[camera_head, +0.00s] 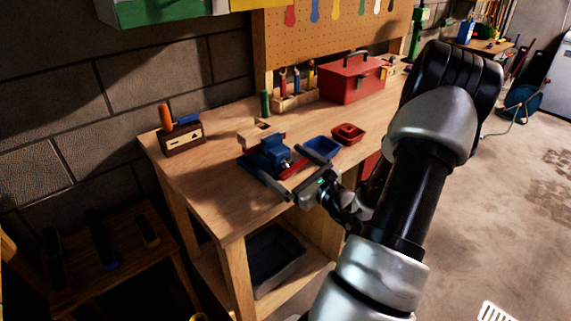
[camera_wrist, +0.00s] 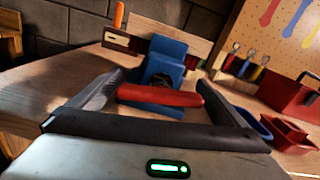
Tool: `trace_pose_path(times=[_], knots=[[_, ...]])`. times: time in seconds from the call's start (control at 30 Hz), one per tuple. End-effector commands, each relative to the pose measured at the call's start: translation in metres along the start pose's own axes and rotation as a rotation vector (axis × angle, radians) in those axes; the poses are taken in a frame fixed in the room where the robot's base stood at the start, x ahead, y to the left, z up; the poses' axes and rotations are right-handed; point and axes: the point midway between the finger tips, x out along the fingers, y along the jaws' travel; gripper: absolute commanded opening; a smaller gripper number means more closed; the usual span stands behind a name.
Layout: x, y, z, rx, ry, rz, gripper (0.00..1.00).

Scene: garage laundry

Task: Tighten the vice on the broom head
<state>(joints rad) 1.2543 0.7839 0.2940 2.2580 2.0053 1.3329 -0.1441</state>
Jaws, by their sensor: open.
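The blue vice (camera_head: 268,158) stands at the workbench's front edge, and it also shows in the wrist view (camera_wrist: 163,62). A light wooden block, apparently the broom head (camera_head: 258,133), is at the vice's far side; in the wrist view it (camera_wrist: 195,42) is partly hidden behind the blue jaw. The vice's red handle (camera_wrist: 160,97) lies roughly level, crosswise between my fingers. My gripper (camera_head: 294,170) is open in front of the vice, one finger beyond each end of the handle. I see no clear contact with it.
A blue bin (camera_head: 322,149) and a red bin (camera_head: 348,133) stand close right of my gripper. A red toolbox (camera_head: 352,82) and a screwdriver rack (camera_head: 294,97) are behind. A small wooden holder (camera_head: 182,137) stands left. The bench top (camera_head: 205,185) at front left is clear.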

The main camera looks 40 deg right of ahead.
Motion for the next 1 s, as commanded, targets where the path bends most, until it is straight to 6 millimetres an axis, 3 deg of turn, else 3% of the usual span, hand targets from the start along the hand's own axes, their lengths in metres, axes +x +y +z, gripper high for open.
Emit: trace_pose_path(times=[0.27, 0.8, 1.0], knots=[[-0.015, -0.001, 0.000, -0.001, 0.002, -0.001, 0.97], [-0.139, -0.001, 0.000, 0.000, 0.002, -0.005, 0.97], [-0.167, -0.001, 0.000, -0.001, 0.001, -0.002, 0.97]])
